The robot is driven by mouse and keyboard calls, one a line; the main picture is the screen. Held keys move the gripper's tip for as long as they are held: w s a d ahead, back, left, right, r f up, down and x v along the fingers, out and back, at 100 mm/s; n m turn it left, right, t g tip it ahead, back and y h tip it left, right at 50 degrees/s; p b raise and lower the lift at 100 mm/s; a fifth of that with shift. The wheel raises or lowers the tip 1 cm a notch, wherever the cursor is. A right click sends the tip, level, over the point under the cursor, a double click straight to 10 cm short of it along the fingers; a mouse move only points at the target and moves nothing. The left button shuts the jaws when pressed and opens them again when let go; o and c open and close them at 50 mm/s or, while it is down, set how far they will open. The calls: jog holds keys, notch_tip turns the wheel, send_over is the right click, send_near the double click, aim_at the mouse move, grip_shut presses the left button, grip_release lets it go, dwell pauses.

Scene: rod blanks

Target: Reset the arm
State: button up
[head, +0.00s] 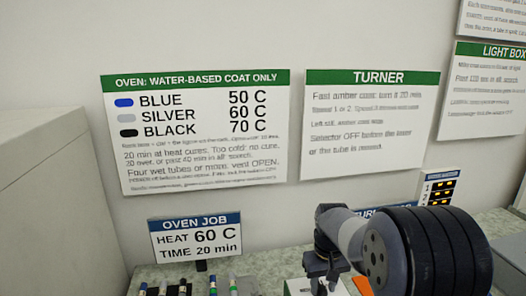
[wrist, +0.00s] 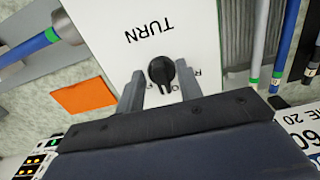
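My gripper (head: 324,284) hangs low over the bench at the lower right of the head view. In the wrist view my gripper (wrist: 158,78) is open, its two grey fingers apart with nothing held. A black selector knob (wrist: 161,71) on a white panel marked TURN (wrist: 130,25) shows between and just beyond the fingertips. Gaps show on both sides of the knob; I cannot tell how far above it the fingers are. Small letters beside the knob are partly hidden by the fingers. My arm (head: 350,230) reaches in from the right.
An orange square (wrist: 84,96) lies beside the panel. An OVEN JOB sign (head: 196,238) reads 60 C, 20 min. A grey cabinet (head: 50,200) is at left.

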notch_tip(320, 180, up, 10)
notch_tip(320, 180, down, 10)
jog(key=shift+f, duration=0.2)
jog(key=shift+r+m, duration=0.1)
jog(key=shift+m, duration=0.2)
jog(key=m, duration=0.4)
jog(key=shift+a+r+m, duration=0.1)
jog(key=shift+a+m, duration=0.1)
jog(key=shift+m, duration=0.2)
jog(key=m, duration=0.3)
jog(key=m+b, duration=0.1)
jog(key=m, duration=0.2)
jog(key=shift+w+a, duration=0.1)
jog(key=shift+a, duration=0.1)
notch_tip(320, 180, up, 11)
jog(key=shift+b, duration=0.3)
